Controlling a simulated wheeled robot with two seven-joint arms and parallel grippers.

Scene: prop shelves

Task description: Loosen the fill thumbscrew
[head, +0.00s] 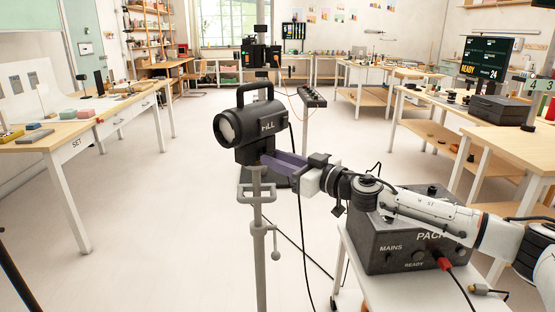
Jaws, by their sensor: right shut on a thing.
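The black fill lamp (250,122), marked with white letters partly readable as "FILL", sits on top of a grey stand (259,215) in the middle of the head view. Its lens faces left and a handle arches over it. My right gripper (268,161) reaches in from the right, with its purple fingers at the bracket just under the lamp. The fingers are shut at the spot where the thumbscrew would sit; the thumbscrew itself is hidden by them. My left gripper is not in view.
A dark power pack (390,262) stands on a small white table at the lower right, with a red plug in it. Cables hang behind the stand to the floor. A workbench (50,143) stands at left. The floor left of the stand is clear.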

